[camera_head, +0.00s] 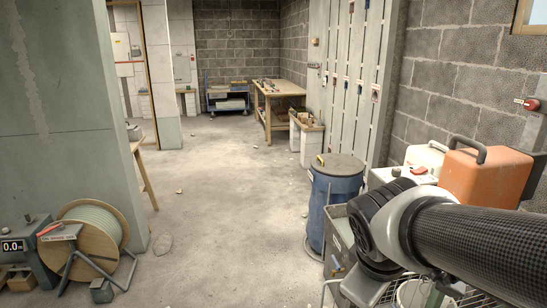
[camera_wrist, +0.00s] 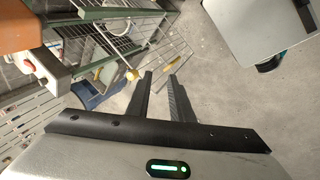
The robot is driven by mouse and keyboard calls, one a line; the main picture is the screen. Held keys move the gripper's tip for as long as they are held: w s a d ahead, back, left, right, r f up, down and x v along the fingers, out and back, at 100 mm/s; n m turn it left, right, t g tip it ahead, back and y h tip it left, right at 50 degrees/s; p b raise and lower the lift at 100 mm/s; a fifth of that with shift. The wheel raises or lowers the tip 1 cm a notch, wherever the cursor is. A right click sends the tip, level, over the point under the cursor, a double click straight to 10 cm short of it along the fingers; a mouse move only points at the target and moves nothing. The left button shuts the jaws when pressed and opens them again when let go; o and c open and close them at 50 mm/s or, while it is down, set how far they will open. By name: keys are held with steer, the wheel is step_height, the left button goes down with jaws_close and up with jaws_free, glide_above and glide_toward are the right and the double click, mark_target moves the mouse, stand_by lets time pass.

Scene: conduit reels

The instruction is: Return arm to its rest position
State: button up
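My arm (camera_head: 460,240) comes in from the right edge of the head view, a black textured link ending in a light and dark joint at about the middle right. My gripper's fingers cannot be made out in the head view. The fingertips point toward the floor area beside a green-framed wire rack (camera_wrist: 115,30).
An orange jerrycan (camera_head: 485,178) and white containers stand close behind my arm at right. A blue drum (camera_head: 335,200) with a lid stands left of my arm. A cable reel (camera_head: 92,240) sits at lower left. A wooden workbench (camera_head: 275,92) is far back. The middle floor is mostly clear.

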steer(key=s+a+r+m+t+y, duration=0.1)
steer(key=s+a+r+m+y, duration=0.15)
steer(key=s+r+m, duration=0.4)
step_height(320, 180, up, 12)
steer(key=a+m+p, duration=0.1)
steer(key=p, duration=1.2)
steer(key=shift+w+a+f+m, duration=0.15)
steer(key=shift+w+m, duration=0.2)
steer(key=shift+w, duration=0.1)
